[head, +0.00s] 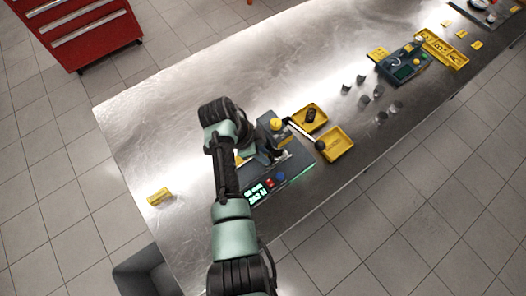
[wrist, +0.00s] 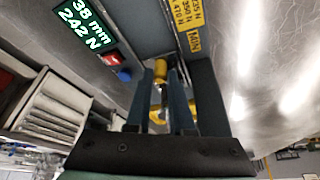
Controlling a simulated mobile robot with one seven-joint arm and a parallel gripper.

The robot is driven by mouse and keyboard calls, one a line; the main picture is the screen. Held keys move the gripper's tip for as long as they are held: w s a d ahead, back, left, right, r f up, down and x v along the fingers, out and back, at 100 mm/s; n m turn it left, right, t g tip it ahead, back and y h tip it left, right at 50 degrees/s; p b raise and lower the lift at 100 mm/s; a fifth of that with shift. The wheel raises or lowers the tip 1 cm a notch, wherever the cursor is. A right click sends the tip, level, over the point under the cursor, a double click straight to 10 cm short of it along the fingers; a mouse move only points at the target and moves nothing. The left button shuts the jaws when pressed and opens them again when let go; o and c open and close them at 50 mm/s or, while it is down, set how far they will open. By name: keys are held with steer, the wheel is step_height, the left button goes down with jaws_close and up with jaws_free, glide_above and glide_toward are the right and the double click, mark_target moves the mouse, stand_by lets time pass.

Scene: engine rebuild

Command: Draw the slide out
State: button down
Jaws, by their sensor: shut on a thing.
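The press fixture (head: 290,172) stands on the metal bench, with a yellow-topped head (head: 275,125) and a lever ending in a black ball knob (head: 320,145). Its display (wrist: 82,24) reads 38 mm and 242 N in the wrist view. My gripper (wrist: 163,78) is over the fixture, its two fingers shut around a yellow part (wrist: 160,70), which looks like the slide's handle. The rest of the slide is hidden by the fingers and my arm. In the head view my wrist covers the grip.
Two yellow trays (head: 347,142) lie right of the fixture; the farther one holds a dark part (head: 310,115). Several small grey cylinders (head: 364,99) stand beyond them. The bench left of my arm is mostly clear, with a yellow label (head: 158,196).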

steer(key=s+a, duration=0.1)
steer(key=a, duration=0.1)
steer(key=s+a+p, duration=0.1)
steer(key=s+a, duration=0.1)
steer(key=a, duration=0.1)
steer(key=s+a+p, duration=0.1)
steer(key=s+a, duration=0.1)
steer(key=shift+s+a, duration=0.2)
steer(key=shift+a, duration=0.1)
steer(key=c, duration=0.8)
jaws_free()
steer(key=shift+s+a, duration=0.1)
steer(key=shift+s, duration=0.05)
steer(key=shift+r, duration=0.3)
steer(key=shift+v, duration=6.25)
